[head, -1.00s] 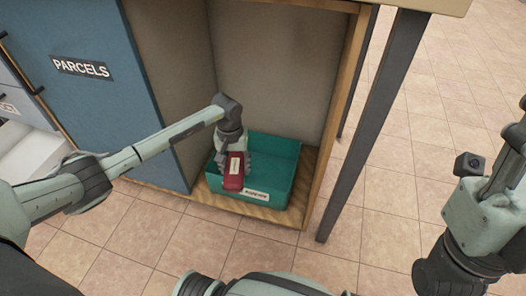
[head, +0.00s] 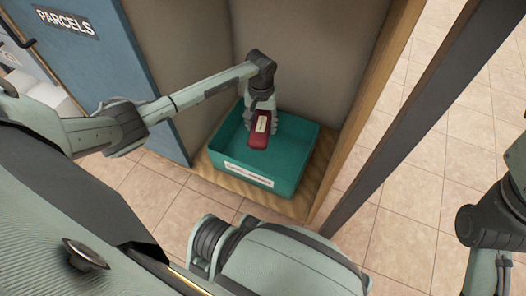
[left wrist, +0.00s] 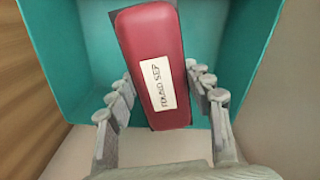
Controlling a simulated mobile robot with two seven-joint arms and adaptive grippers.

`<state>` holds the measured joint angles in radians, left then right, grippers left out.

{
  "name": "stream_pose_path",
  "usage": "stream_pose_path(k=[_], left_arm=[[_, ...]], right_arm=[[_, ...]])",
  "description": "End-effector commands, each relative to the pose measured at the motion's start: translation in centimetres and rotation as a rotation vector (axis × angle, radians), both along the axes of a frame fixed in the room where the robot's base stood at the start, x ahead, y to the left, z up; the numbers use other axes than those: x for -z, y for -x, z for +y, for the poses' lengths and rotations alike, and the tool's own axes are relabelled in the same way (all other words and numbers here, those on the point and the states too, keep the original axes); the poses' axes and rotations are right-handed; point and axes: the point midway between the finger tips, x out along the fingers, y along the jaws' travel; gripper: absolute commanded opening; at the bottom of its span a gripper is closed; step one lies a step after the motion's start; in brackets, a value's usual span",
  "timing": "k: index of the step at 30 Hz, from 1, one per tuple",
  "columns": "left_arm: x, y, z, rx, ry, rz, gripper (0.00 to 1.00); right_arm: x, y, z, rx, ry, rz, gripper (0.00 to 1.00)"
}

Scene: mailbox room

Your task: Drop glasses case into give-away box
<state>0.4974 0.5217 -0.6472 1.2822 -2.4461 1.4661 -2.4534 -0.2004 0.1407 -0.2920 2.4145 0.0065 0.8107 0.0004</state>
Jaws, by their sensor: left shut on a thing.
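The red glasses case (head: 258,140) has a white label and is held by my left gripper (head: 260,117). In the left wrist view the case (left wrist: 150,30) lies between the fingers (left wrist: 160,80), with its label facing the camera. The give-away box is a teal open bin (head: 285,177) on the wooden floor of an open cubby, with a white label on its front. The case is over the box's opening; its exact height above the bottom cannot be told. The teal box also shows behind the case in the left wrist view (left wrist: 70,50). My right gripper is out of view.
A blue panel marked PARCELS (head: 95,60) stands left of the cubby. A wooden side panel (head: 375,90) and a dark slanted post (head: 425,105) bound it on the right. The tiled floor (head: 400,210) beyond the post is clear.

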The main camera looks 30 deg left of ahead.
Motion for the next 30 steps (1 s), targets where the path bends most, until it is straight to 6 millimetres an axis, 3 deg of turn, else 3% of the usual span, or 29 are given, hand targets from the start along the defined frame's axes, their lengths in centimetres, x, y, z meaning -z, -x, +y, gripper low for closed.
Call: stream_pose_path(k=[4, 14, 15, 19, 30], left_arm=[[1.05, -0.03, 0.01, -0.001, 0.001, 0.0, 0.2], [1.12, -0.03, 0.04, -0.001, 0.0, 0.0, 0.2], [1.13, -0.03, 0.03, -0.001, 0.0, 0.0, 0.56], [1.13, -0.03, 0.03, -0.001, 0.0, 0.0, 0.72], [0.89, -0.06, 0.05, 0.0, 0.0, -0.001, 0.75]], right_arm=[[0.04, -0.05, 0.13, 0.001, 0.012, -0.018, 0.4], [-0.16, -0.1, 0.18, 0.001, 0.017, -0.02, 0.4], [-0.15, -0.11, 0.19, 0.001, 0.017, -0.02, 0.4], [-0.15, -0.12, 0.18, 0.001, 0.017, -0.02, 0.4], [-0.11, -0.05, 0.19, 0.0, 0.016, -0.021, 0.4]])
